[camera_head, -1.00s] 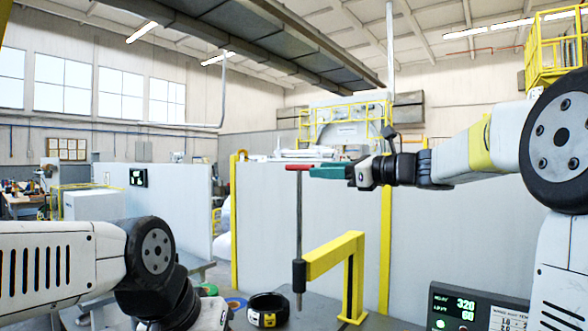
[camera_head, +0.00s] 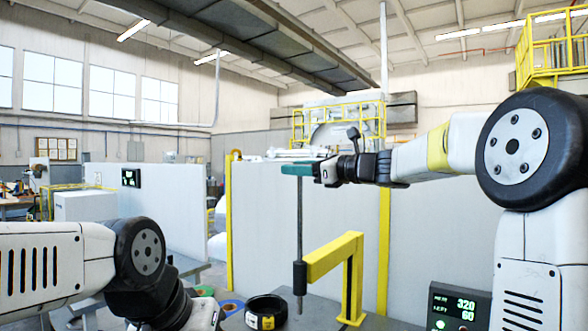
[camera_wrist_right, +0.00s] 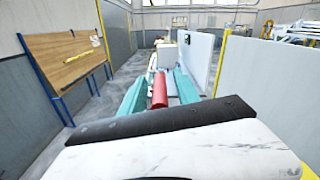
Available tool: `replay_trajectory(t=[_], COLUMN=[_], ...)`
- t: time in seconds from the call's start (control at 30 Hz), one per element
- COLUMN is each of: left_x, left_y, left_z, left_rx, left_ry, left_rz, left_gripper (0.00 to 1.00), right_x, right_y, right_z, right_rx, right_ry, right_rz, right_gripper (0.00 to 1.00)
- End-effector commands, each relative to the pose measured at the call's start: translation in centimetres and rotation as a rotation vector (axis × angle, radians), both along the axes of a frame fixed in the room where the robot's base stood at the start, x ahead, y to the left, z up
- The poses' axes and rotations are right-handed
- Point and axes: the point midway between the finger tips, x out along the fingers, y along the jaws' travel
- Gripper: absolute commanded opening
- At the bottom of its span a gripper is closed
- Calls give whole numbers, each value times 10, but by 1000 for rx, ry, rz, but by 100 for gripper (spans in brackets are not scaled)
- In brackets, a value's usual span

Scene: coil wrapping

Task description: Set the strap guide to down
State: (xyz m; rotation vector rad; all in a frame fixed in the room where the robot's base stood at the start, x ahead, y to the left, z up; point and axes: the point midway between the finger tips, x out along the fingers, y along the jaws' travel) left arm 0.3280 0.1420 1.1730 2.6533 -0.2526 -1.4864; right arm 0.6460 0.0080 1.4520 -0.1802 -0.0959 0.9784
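The strap guide is an upright grey rod (camera_head: 299,225) passing through a dark collar on a yellow bracket (camera_head: 335,258). Its red handle (camera_wrist_right: 159,90) shows in the right wrist view, lying between the two teal fingers of my right gripper (camera_wrist_right: 160,88). Gaps show on both sides of the handle, so the fingers are open around it. In the head view my right gripper (camera_head: 297,169) is at the rod's top and hides the handle. The rod's lower end is just above the table. My left gripper is at the bottom left of the head view, its fingers out of sight.
A black ring-shaped coil (camera_head: 266,310) lies on the table left of the rod's foot. Green and blue rolls (camera_head: 231,306) lie farther left. A display panel (camera_head: 458,308) stands at the lower right. Grey partitions and a yellow post (camera_head: 229,220) stand behind.

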Motion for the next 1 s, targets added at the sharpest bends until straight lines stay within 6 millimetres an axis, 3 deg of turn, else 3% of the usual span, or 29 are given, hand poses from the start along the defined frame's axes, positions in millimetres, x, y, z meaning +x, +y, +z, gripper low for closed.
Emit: replay_trajectory(t=[0.13,0.4,0.43,0.6,0.63,1.0], left_x=[0,0,0,0,0,0], left_y=[0,0,0,0,0,0], left_z=[0,0,0,0,0,0], left_rx=[0,0,0,0,0,0], left_ry=[0,0,0,0,0,0], left_rz=[0,0,0,0,0,0], left_gripper=[41,41,41,41,41,41], right_x=[6,7,7,7,8,8], right_y=[10,12,12,11,11,11], right_z=[0,0,0,0,0,0], right_rx=[0,0,0,0,0,0], right_ry=[0,0,0,0,0,-1], right_rz=[1,0,0,0,0,-1], right_gripper=[38,38,36,3,0,0])
